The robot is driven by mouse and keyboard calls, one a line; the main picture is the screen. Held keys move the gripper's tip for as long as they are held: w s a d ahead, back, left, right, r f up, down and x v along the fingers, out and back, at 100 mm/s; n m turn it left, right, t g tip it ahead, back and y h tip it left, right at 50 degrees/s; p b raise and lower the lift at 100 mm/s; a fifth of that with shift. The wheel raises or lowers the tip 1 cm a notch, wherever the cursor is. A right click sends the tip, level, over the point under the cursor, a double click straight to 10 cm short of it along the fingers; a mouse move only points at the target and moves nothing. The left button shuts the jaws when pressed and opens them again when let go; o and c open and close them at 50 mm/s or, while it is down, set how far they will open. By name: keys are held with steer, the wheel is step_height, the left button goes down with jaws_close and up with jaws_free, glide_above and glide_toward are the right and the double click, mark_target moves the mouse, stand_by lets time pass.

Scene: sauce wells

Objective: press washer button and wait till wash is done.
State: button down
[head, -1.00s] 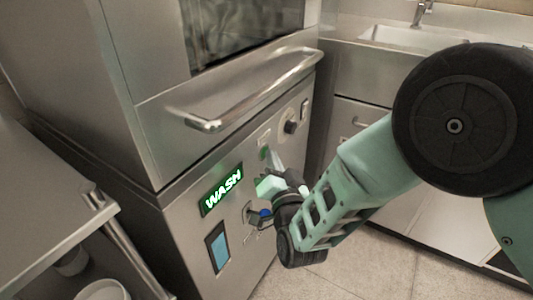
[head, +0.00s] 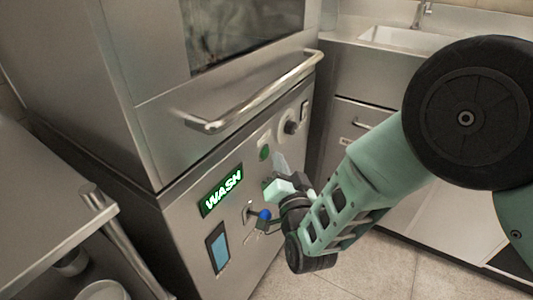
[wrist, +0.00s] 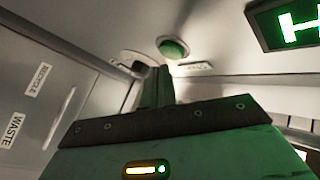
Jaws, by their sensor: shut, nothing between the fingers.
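The washer (head: 165,130) is a steel machine with a bar handle. Its front panel has a lit green "WASH" sign (head: 222,190) and a round green button (head: 265,153), unobstructed in the head view. In the wrist view the green button (wrist: 173,48) is above and ahead of my fingers, with part of the lit sign (wrist: 288,20) at upper right. My gripper (head: 273,180) is shut and empty, just below the button and a little off the panel. In the wrist view my gripper (wrist: 157,85) points toward the panel, apart from the button.
A black knob (head: 291,127) and a switch sit right of the button. A blue display (head: 218,247) is below the sign. The long door handle (head: 262,95) juts out above the panel. A steel table (head: 45,215) stands at left and a sink (head: 400,37) at back right.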

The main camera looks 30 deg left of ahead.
steer(key=shift+s+d, duration=0.2)
steer(key=shift+d, duration=2.3)
steer(key=s+d+r+n+g+h, duration=0.4)
steer(key=s+d+g+h, duration=0.3)
steer(key=s+d, duration=0.6)
steer(key=s+d+r+n+g+h, duration=0.4)
steer(key=s+d+g, duration=0.45)
steer(key=d, duration=0.85)
step_height(320, 180, up, 21)
steer(key=m+h+p, duration=0.1)
steer(key=p, duration=2)
steer(key=shift+a+p, duration=0.2)
steer(key=shift+p, duration=0.1)
